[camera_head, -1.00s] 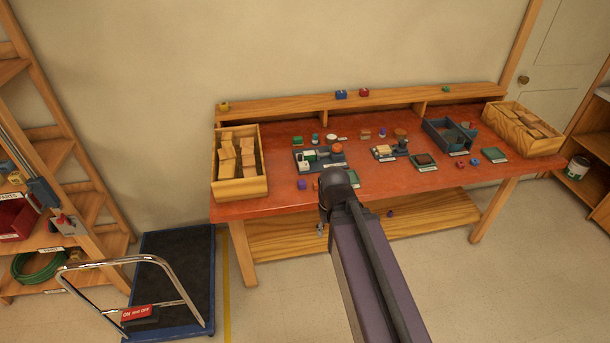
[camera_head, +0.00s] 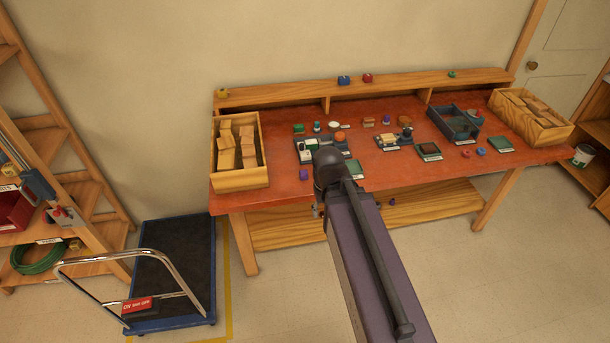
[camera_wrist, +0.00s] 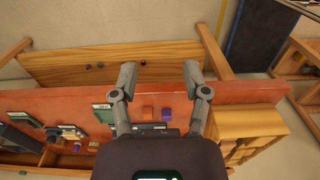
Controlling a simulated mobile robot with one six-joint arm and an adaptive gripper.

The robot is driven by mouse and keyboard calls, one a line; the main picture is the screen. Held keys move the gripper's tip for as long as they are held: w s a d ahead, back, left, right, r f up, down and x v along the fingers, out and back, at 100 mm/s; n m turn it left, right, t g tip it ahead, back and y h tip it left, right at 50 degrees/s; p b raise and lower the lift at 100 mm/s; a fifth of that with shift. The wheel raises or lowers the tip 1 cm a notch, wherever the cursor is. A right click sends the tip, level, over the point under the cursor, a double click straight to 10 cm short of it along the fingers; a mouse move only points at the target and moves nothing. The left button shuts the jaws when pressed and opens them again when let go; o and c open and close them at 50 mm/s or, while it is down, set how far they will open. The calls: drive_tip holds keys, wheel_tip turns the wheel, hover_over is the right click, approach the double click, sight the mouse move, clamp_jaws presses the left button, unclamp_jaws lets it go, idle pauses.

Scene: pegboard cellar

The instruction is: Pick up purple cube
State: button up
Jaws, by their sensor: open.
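A small purple cube (camera_head: 304,175) lies on the red tabletop (camera_head: 270,192), near its front left part.
A wooden bin of blocks (camera_head: 239,180) stands left of the cube. A blue tray (camera_head: 454,124) and another wooden bin (camera_head: 529,117) stand to the right. Labelled mats with small parts lie mid-table. A lower shelf (camera_head: 420,205) and a trolley (camera_head: 175,265) are below.

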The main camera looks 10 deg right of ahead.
hover_over(304, 173)
drive_tip(key=shift+r, duration=0.25)
drive_tip(key=shift+f, duration=0.15)
wheel_tip(304, 173, down, 8)
drive_tip(key=b, duration=0.8)
drive_tip(key=shift+f, duration=0.15)
drive_tip(key=shift+f, duration=0.15)
wheel_tip(304, 173, down, 5)
drive_tip(key=b, duration=0.5)
idle(0.4)
idle(0.5)
drive_tip(key=c, duration=0.6)
